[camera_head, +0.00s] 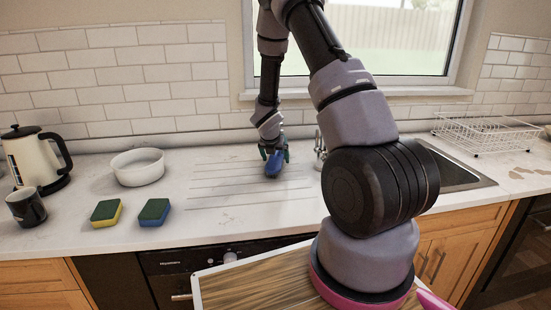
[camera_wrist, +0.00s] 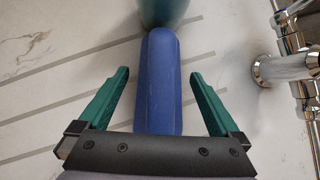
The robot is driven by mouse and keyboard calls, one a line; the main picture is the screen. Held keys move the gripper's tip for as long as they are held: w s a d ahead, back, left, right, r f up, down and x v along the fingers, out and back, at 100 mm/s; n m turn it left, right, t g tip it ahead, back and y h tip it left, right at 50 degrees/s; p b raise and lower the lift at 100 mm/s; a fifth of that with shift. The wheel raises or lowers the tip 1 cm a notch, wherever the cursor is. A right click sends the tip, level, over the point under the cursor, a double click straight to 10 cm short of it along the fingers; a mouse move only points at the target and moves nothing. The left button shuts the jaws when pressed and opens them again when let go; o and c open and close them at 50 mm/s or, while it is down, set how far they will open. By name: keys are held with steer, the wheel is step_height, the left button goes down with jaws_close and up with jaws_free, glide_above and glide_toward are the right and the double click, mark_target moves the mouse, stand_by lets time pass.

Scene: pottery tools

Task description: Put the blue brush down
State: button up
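The blue brush (camera_head: 273,164) is at the grooved drainer part of the white counter, below my gripper (camera_head: 275,154). In the wrist view the blue handle (camera_wrist: 160,95) runs between the green fingers of my gripper (camera_wrist: 160,73). The fingers are spread, with a clear gap on each side of the handle. A teal, rounded part shows at the far end of the handle. The brush looks to lie on the counter, but its underside is hidden.
A chrome tap (camera_wrist: 275,68) stands close on the right, beside the sink (camera_head: 455,172). Two sponges (camera_head: 106,212) (camera_head: 153,212), a white bowl (camera_head: 138,168), a dark mug (camera_head: 26,207) and a kettle (camera_head: 33,160) are on the left. A wire rack (camera_head: 487,135) is at right.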

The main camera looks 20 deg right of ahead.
steer(key=v, duration=1.2)
steer(key=shift+r, duration=0.15)
steer(key=s+d+r+m, duration=0.1)
steer(key=s+r+m, duration=0.5)
steer(key=r+m, duration=0.3)
steer(key=s+d+r+m, duration=0.1)
steer(key=s+r+m, duration=0.5)
steer(key=r+m, duration=0.25)
steer(key=s+a+r+m+t+y, duration=0.1)
steer(key=s+a+r+m, duration=0.3)
steer(key=s+m, duration=0.4)
steer(key=s+a+r+m+y, duration=0.4)
steer(key=s+a+r+m, duration=0.1)
steer(key=s+m, duration=0.3)
steer(key=shift+t+y, duration=0.3)
steer(key=shift+t, duration=0.1)
steer(key=shift+s, duration=0.1)
